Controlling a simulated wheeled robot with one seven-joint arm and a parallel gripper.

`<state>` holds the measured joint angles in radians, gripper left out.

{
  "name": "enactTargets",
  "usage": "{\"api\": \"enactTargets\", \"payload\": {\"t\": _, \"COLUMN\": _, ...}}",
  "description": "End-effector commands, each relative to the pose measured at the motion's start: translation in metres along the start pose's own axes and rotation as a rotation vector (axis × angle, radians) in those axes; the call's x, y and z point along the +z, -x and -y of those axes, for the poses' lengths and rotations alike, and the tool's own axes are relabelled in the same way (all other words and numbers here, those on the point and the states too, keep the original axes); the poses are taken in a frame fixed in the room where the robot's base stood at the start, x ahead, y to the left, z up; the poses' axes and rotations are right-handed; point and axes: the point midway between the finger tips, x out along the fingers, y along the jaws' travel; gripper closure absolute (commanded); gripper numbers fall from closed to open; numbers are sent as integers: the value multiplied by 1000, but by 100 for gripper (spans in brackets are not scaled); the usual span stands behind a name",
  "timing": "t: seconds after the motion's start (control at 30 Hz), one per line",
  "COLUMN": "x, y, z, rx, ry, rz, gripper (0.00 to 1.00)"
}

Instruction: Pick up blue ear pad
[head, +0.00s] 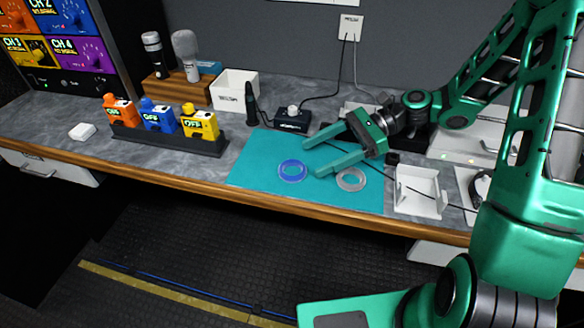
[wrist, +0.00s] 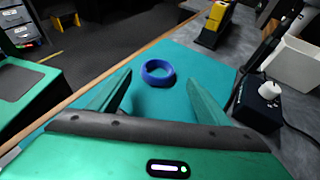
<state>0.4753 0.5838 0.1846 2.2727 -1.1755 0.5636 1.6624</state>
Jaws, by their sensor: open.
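The blue ear pad (head: 292,171) is a ring lying flat on the teal mat (head: 255,182). In the wrist view the blue ear pad (wrist: 158,73) is ahead of my fingers, between their lines. My gripper (head: 310,158) is open and empty, above the mat to the right of the blue pad. In the wrist view my gripper's fingers (wrist: 160,92) are spread wide apart. A grey ring (head: 351,180) lies on the mat to the right, below my gripper in the head view.
A black holder with orange, blue and yellow blocks (head: 199,123) stands left of the mat. A small black box with a white knob (head: 292,119) and a white bin (head: 235,88) are behind. A white tray (head: 420,192) is at the right. A thin black cable crosses near my gripper.

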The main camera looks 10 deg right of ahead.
Motion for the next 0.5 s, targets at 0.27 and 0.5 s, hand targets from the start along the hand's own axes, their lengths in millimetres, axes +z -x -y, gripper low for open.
{"api": "enactTargets", "payload": {"t": 0.27, "x": 0, "y": -35, "z": -3, "rx": 6, "ry": 0, "rz": 1, "gripper": 29}}
{"api": "enactTargets", "payload": {"t": 0.5, "x": 0, "y": -53, "z": -2, "rx": 3, "ry": 1, "rz": 0, "gripper": 29}}
